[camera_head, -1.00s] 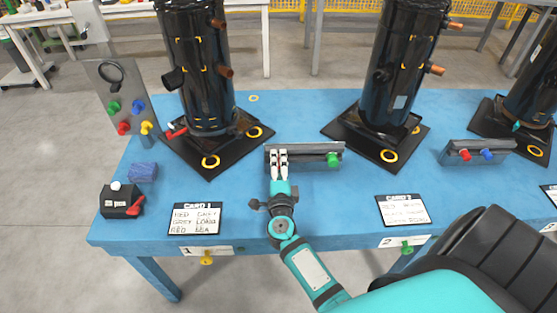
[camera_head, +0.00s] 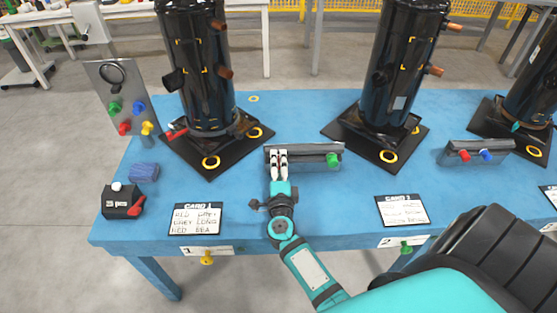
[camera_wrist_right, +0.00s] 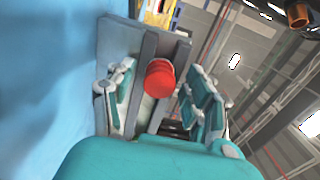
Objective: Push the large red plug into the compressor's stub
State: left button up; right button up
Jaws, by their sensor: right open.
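The large red plug (camera_wrist_right: 160,78) sits at the grey rack, between the two fingers of my right gripper (camera_wrist_right: 160,70) in the right wrist view. The fingers stand apart on either side of it, with gaps visible. In the head view my right gripper (camera_head: 279,163) is at the left part of the grey rack (camera_head: 312,151) and hides the plug. The left compressor (camera_head: 203,100) is a tall black cylinder behind the rack, with copper stubs (camera_head: 225,73) and a black stub (camera_head: 174,80) on its sides. My left gripper is not in view.
A green plug (camera_head: 333,160) stands at the rack's right end. A second compressor (camera_head: 398,80) stands behind to the right. Card 1 (camera_head: 197,218) lies on the blue table (camera_head: 300,215) at front left. A panel with coloured plugs (camera_head: 122,98) stands at far left.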

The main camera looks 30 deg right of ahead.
jog(key=shift+c, duration=0.3)
grip_shut()
jog(key=shift+s+a, duration=0.1)
jog(key=shift+s, duration=0.05)
jog(key=shift+p+v, duration=0.45)
jog(key=shift+v, duration=2.4)
